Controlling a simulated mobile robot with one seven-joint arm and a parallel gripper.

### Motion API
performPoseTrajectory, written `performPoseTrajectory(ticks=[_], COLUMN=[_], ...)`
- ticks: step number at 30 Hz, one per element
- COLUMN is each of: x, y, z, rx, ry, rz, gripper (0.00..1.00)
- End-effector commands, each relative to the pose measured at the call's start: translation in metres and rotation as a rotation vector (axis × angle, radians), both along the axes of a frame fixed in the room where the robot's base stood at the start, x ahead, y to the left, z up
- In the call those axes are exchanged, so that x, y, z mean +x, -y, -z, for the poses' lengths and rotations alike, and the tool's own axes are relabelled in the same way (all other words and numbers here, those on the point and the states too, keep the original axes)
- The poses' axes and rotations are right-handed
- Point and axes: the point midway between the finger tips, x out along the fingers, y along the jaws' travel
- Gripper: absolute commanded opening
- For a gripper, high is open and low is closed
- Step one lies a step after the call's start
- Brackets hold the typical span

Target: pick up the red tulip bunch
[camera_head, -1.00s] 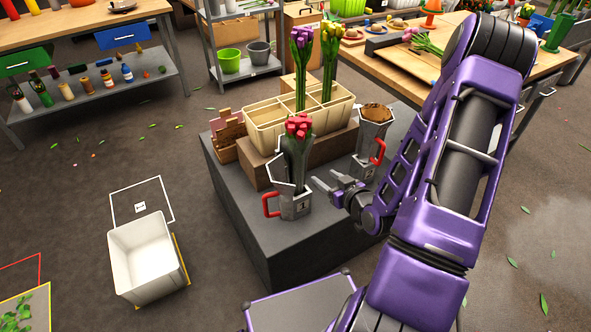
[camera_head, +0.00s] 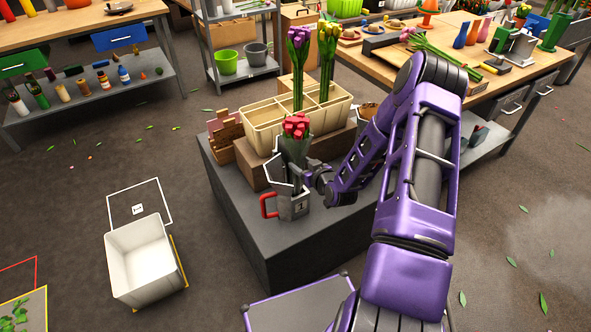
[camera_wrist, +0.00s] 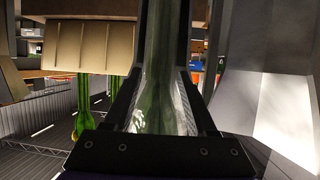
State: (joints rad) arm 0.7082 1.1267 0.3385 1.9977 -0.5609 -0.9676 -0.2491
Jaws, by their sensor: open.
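The red tulip bunch (camera_head: 296,126) stands upright in a grey metal pitcher (camera_head: 291,206) with a red handle, on a dark block. My gripper (camera_head: 302,172) is at the bunch's wrapped stems, just above the pitcher, reaching in from the right. In the wrist view the green stems in clear wrap (camera_wrist: 166,90) stand between the two dark fingers of my gripper (camera_wrist: 165,100). The fingers are open around the stems. Whether either finger touches the wrap cannot be told.
A cream divided crate (camera_head: 262,132) behind holds a purple tulip bunch (camera_head: 299,45) and a yellow one (camera_head: 328,50). A second pitcher (camera_head: 368,112) is mostly hidden behind my arm. An empty white bin (camera_head: 143,262) stands on the floor at left.

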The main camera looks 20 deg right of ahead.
Motion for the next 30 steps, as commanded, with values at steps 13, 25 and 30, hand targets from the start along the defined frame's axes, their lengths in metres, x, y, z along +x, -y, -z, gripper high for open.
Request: performPoseTrajectory(ticks=[13, 25, 30], x=[0.018, 0.018, 0.018], y=[-0.002, -0.002, -0.002], z=[0.007, 0.007, 0.007], rx=[0.000, 0.000, 0.000], ry=[-0.001, 0.000, 0.000], rz=[0.001, 0.001, 0.001], gripper=[0.52, 0.00, 0.00])
